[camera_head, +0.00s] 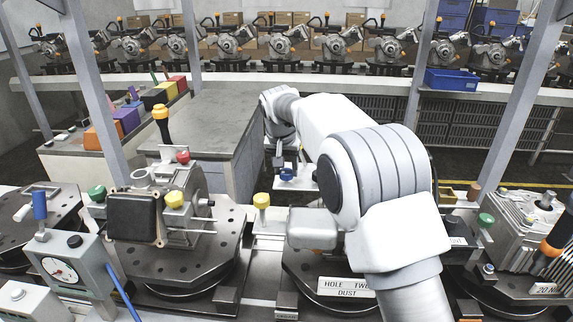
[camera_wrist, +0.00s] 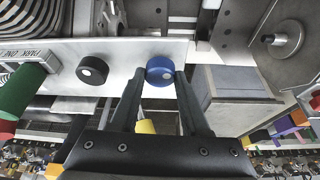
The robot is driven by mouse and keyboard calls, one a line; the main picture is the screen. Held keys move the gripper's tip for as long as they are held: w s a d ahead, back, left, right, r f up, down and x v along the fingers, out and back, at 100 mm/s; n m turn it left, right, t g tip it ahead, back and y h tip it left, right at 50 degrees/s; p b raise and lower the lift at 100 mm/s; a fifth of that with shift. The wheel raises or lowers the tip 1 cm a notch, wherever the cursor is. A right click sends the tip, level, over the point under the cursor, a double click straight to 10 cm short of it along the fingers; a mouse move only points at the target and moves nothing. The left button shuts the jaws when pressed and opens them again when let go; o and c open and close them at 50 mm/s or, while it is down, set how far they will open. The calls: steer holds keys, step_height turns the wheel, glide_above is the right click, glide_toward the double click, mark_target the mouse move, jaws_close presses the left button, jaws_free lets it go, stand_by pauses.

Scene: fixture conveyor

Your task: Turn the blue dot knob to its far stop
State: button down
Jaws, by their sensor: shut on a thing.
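The blue knob (camera_wrist: 160,69) sits on a pale metal rail in the wrist view, with a small pale mark on its face. My gripper (camera_wrist: 161,78) is shut on it, one dark fingertip on each side. In the head view the blue knob (camera_head: 286,175) shows just below my gripper (camera_head: 283,160), past my white arm. Which way the mark points is too small to tell.
A black knob (camera_wrist: 92,70) sits left of the blue one on the same rail, and a green cylinder (camera_wrist: 24,99) is further left. In the head view a yellow knob (camera_head: 262,201) and a fixture with a black box (camera_head: 134,217) stand to the left.

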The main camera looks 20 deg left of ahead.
steer(key=m+p, duration=0.1)
steer(key=m+h+p, duration=0.1)
steer(key=m, duration=0.1)
steer(key=m+p, duration=0.1)
steer(key=shift+a+r+h, duration=0.2)
steer(key=shift+r+h, duration=0.05)
steer(key=shift+h, duration=0.15)
steer(key=shift+f+m+h+p, duration=0.1)
steer(key=shift+m+h+p, duration=0.4)
steer(key=shift+m+p, duration=0.95)
steer(key=shift+f+m+b, duration=0.1)
steer(key=shift+m+b, duration=0.2)
steer(key=shift+m, duration=0.25)
steer(key=shift+c, duration=1.9)
jaws_free()
steer(key=shift+g, duration=0.3)
